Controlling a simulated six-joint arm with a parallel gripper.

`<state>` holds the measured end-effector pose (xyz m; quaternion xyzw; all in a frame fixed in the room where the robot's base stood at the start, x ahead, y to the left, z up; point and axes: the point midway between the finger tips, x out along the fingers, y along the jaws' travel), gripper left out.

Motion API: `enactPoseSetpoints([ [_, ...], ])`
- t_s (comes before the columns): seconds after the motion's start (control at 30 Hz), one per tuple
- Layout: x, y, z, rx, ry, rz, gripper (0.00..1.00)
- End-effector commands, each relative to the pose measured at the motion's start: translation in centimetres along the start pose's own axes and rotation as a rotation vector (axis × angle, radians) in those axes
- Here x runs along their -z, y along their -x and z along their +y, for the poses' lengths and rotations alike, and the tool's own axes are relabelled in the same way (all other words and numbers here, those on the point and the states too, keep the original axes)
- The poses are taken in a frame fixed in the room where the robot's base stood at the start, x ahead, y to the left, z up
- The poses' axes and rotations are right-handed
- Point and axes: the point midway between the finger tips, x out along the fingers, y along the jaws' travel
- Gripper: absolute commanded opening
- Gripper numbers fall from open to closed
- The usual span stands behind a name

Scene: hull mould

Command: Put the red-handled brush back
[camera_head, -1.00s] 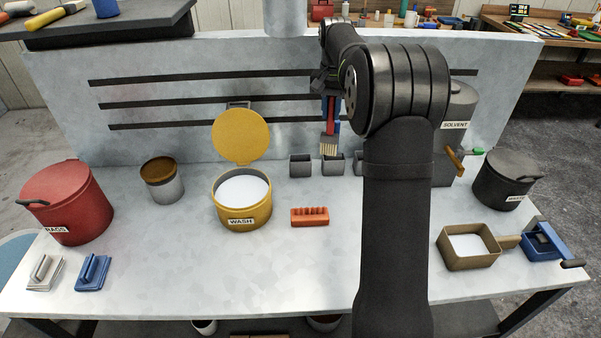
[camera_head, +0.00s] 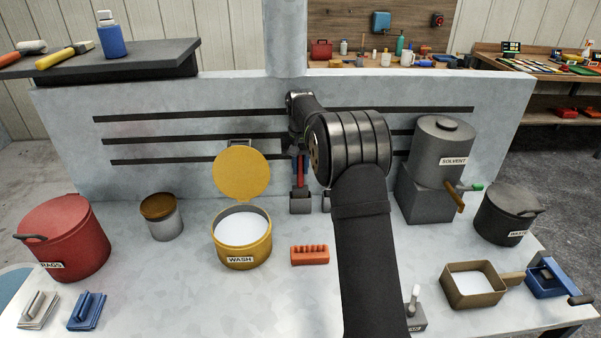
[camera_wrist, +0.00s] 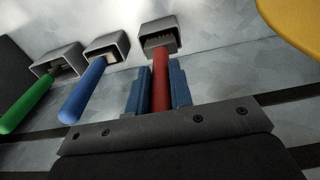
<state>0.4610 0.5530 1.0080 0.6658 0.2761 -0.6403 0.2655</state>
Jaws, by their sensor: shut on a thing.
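The red-handled brush (camera_wrist: 160,78) is between the blue fingers of my gripper (camera_wrist: 159,90), which is shut on its handle. In the head view the red handle (camera_head: 301,171) stands roughly upright above the leftmost grey cup (camera_head: 300,205), at the foot of the back panel. I cannot tell whether the head touches the cup's bottom. A blue-handled brush (camera_wrist: 82,91) and a green-handled brush (camera_wrist: 26,103) sit in neighbouring cups; my arm hides these in the head view.
A yellow wash pot (camera_head: 243,250) with its lid raised stands left of the cups. An orange-red rack (camera_head: 310,255) lies in front. The solvent drum (camera_head: 440,150) and a waste bin (camera_head: 507,212) stand to the right. The bench's front left middle is clear.

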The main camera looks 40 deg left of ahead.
Motion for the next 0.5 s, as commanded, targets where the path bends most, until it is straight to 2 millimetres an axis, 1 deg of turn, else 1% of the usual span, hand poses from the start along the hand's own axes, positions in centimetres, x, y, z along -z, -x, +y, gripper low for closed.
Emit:
enactPoseSetpoints([
  [0.03, -0.1, -0.9, 0.0, -0.001, 0.0, -0.005, 0.0],
  [0.13, -0.1, -1.9, 0.0, 0.0, 0.0, -0.002, 0.0],
  [0.47, -0.1, -2.2, 0.0, 0.0, -0.001, -0.002, 0.0],
  [0.5, -0.1, -2.3, 0.0, 0.0, -0.001, -0.002, 0.22],
])
